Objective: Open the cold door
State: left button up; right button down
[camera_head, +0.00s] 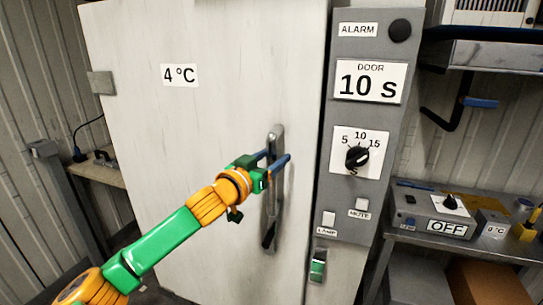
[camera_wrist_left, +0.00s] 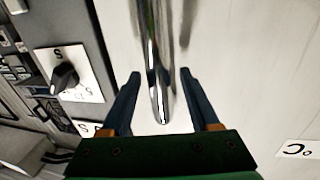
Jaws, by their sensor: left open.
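The cold door (camera_head: 190,110) is a large pale panel with a "4 °C" label, and it looks shut. Its upright metal handle (camera_head: 271,205) is on the door's right side. My left gripper (camera_head: 277,161) is at the upper part of the handle, its blue fingers open on either side of the bar. In the left wrist view the shiny handle (camera_wrist_left: 158,75) runs between the two open fingers (camera_wrist_left: 158,100), with gaps visible on both sides. My right gripper is not in view.
A grey control panel (camera_head: 348,206) stands right of the door, with a dial (camera_head: 357,157), a "10 s" door label and an alarm (camera_head: 400,30). A bench (camera_head: 470,243) with an "OFF" box is at the right. Another small table (camera_head: 98,172) is at the left.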

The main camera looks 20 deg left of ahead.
pick_arm(q)
grip_shut()
dwell(1.4)
